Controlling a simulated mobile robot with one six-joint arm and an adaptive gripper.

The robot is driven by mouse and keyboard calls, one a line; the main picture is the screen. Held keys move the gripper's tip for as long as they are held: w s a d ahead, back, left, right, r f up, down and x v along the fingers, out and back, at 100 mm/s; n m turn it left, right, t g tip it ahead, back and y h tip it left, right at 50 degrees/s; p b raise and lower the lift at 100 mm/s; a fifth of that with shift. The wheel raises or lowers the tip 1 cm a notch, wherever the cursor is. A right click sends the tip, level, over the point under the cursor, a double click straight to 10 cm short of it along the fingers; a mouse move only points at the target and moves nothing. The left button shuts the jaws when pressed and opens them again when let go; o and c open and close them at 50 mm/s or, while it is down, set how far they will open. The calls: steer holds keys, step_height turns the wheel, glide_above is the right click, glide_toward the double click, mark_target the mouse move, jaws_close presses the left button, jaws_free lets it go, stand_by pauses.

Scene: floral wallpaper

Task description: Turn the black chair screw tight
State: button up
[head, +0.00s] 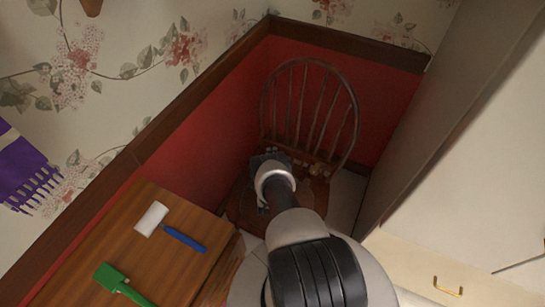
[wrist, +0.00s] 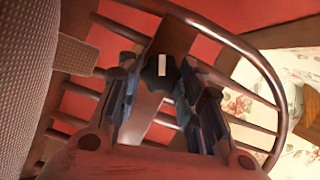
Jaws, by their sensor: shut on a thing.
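The dark wooden chair (head: 350,95) stands in the corner, with a hooped back and several spindles. Its hoop and spindles also show in the wrist view (wrist: 277,85). The black chair screw (wrist: 150,75), a lobed knob with a white stripe on its face, sits between my fingertips. My gripper (wrist: 158,68) is shut on the screw from both sides. In the head view, my gripper (head: 268,163) is over the seat in front of the chair back, and the screw cannot be made out there. How deep the screw sits cannot be told.
A pale cabinet (head: 470,150) stands close on the right. Red-panelled walls close in behind the chair.

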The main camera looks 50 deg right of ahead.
steer(key=shift+m+t, duration=0.3)
steer(key=shift+m, duration=0.6)
steer(key=shift+h, duration=0.3)
steer(key=o, duration=1.1)
steer(key=shift+c, duration=0.2)
steer(key=v, duration=1.2)
